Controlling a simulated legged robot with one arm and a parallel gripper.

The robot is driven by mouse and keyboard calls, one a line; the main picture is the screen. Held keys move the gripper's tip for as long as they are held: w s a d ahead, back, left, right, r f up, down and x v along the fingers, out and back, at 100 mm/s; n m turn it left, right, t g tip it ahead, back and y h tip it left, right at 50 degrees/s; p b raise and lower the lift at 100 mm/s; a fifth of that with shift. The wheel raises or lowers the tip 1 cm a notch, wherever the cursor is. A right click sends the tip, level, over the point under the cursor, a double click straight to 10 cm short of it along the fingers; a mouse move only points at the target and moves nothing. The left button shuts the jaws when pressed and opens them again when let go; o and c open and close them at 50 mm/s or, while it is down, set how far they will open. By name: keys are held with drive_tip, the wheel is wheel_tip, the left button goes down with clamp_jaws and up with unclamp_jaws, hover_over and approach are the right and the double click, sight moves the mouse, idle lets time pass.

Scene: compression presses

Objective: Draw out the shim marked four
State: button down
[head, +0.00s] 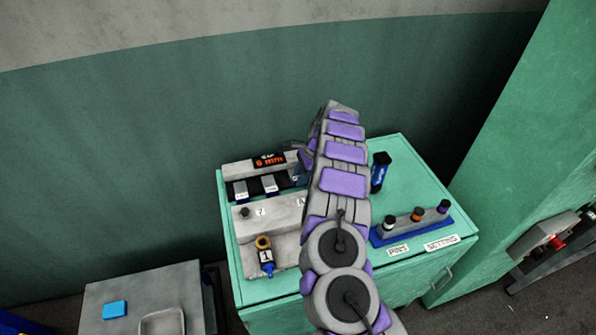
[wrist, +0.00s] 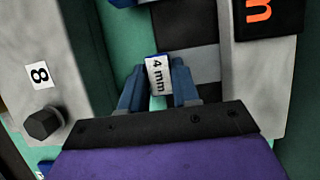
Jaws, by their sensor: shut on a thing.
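In the head view my arm hides most of the gripper and this shim. Two other labelled shims, one on the left (head: 240,190) and one to its right (head: 269,183), sit in the press below the 6 mm display (head: 270,161).
A grey block with a label 8 (wrist: 39,75) and a dark bolt (wrist: 44,123) stands left in the wrist view. On the green bench are a dark blue bottle-like object (head: 379,172), a blue pin rack (head: 411,226) and a yellow-topped piece (head: 264,250). A green cabinet (head: 530,150) rises right.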

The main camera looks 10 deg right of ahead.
drive_tip(key=shift+s+d+r+p, duration=0.15)
drive_tip(key=shift+s+p, duration=0.5)
drive_tip(key=shift+s, duration=0.4)
drive_tip(key=shift+s+f, duration=0.25)
drive_tip(key=c, duration=0.9)
unclamp_jaws()
drive_tip(key=shift+s+r, duration=0.1)
drive_tip(key=p+v, duration=0.3)
drive_tip(key=v, duration=1.4)
drive_tip(key=shift+d, duration=0.2)
